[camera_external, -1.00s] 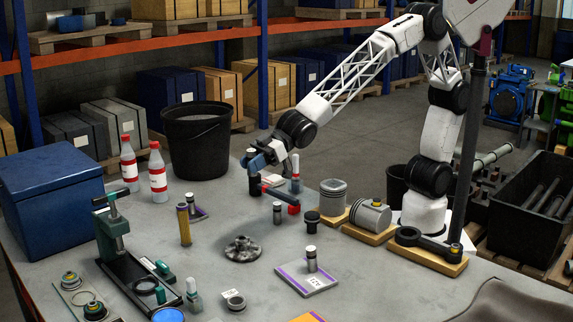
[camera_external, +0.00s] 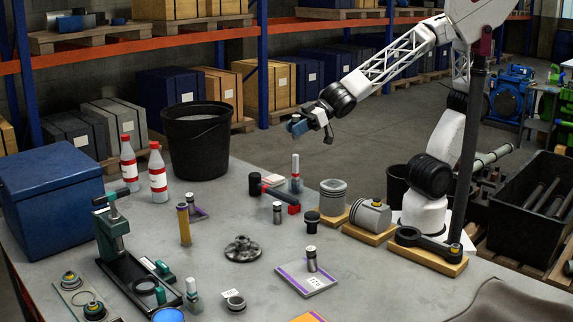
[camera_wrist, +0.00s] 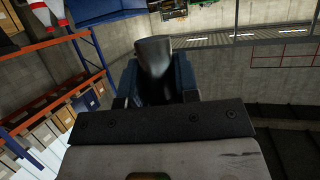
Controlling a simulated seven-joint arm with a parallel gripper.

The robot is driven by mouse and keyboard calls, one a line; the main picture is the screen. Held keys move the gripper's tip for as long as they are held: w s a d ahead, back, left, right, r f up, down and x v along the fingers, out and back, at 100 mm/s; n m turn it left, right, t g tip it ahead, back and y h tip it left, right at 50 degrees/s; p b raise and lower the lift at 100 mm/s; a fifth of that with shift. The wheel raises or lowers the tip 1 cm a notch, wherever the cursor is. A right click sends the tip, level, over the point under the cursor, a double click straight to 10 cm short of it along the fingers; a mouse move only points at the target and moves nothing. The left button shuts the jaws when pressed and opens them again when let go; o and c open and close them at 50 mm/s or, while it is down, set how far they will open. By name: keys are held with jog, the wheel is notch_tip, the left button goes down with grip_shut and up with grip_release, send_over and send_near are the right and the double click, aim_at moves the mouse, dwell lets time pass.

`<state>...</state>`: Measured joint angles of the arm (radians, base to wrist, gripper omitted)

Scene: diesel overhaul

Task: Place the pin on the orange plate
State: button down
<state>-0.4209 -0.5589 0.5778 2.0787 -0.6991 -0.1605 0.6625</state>
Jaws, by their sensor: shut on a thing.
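My gripper (camera_external: 299,126) is raised in the air above the back edge of the table. In the wrist view its blue fingers are shut on a dark, smooth, cylindrical pin (camera_wrist: 154,62), whose rounded end faces the camera. In the external view the fingers mostly hide it. The orange plate (camera_external: 309,318) shows only as a corner at the bottom edge of the external view, far in front of my gripper. Whether anything stands on its cut-off part cannot be seen.
A purple-edged plate (camera_external: 292,279) bears an upright pin (camera_external: 311,259). Another short pin (camera_external: 277,212), a hammer (camera_external: 280,195), a gear (camera_external: 242,249), a yellow cylinder (camera_external: 183,224) and a piston (camera_external: 333,196) stand or lie around mid-table. A green press (camera_external: 113,240) stands at left.

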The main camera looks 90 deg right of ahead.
jog(key=s+d+f+m+h, duration=0.1)
jog(key=s+d+f, duration=0.2)
jog(key=s+d, duration=0.6)
jog(key=s+d+f+m+t+h, duration=0.1)
jog(key=s+d+f+h, duration=0.1)
jog(key=s+d, duration=0.7)
jog(key=shift+s+f+m+t, duration=0.35)
jog(key=shift+s+f, duration=0.55)
jog(key=shift+s, duration=0.95)
jog(key=shift+s+d+f, duration=0.15)
jog(key=shift+s+d, duration=0.1)
notch_tip(320, 180, down, 17)
jog(key=shift+w, duration=0.3)
jog(key=shift+w+a+f, duration=0.2)
jog(key=shift+w+a, duration=0.35)
jog(key=shift+w, duration=1.65)
jog(key=shift+w+a+f, duration=0.15)
jog(key=shift+w+a, duration=0.35)
jog(key=shift+w, duration=1.75)
jog(key=shift+w+a+f, duration=0.2)
jog(key=shift+w+a, duration=0.35)
jog(key=shift+w, duration=1.65)
